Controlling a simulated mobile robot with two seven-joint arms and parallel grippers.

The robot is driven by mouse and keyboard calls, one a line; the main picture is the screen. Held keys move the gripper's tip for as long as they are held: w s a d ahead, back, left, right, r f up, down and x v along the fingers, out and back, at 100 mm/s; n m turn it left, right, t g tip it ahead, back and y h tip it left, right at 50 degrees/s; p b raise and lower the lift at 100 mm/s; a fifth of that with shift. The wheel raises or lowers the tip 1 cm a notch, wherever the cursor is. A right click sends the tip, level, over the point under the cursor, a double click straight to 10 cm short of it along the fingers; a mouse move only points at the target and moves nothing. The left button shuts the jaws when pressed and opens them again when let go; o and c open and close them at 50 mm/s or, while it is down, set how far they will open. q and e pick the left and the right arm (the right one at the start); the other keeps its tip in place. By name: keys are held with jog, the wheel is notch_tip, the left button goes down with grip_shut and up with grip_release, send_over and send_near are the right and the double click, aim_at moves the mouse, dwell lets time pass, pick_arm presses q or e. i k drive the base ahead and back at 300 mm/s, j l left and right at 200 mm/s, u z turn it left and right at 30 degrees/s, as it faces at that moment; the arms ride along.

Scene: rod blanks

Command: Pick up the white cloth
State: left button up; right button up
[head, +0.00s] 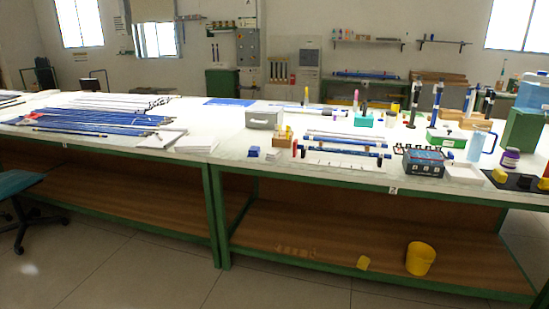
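Two flat white pieces lie near the front edge of the long white-topped table, left of its middle. One is a white sheet-like piece (160,139) beside the rods. The other is a flat white piece (197,145) just to its right. At this distance I cannot tell which of them, if either, is the white cloth. Neither of my grippers is in the head view, and nothing is seen touching these pieces.
Blue and white rods (95,121) cover the table's left part. A grey box (263,120), a rod rack (345,141), a dark toolbox (423,162) and a clear jug (480,145) crowd the right. A yellow bucket (420,259) stands on the lower shelf. A teal chair (18,184) stands front left.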

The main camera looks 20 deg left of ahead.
aim_at(273, 156)
jog(key=i, duration=0.2)
jog(key=i+j+z, duration=0.1)
jog(key=z, duration=0.25)
jog(key=j+z, duration=0.35)
jog(key=i+j+z, duration=0.1)
jog(key=z, duration=0.25)
jog(key=i+j+z, duration=0.1)
jog(key=j+z, duration=0.25)
jog(key=j, duration=0.65)
jog(key=j+z, duration=0.25)
jog(key=j, duration=1.6)
jog(key=k, duration=0.05)
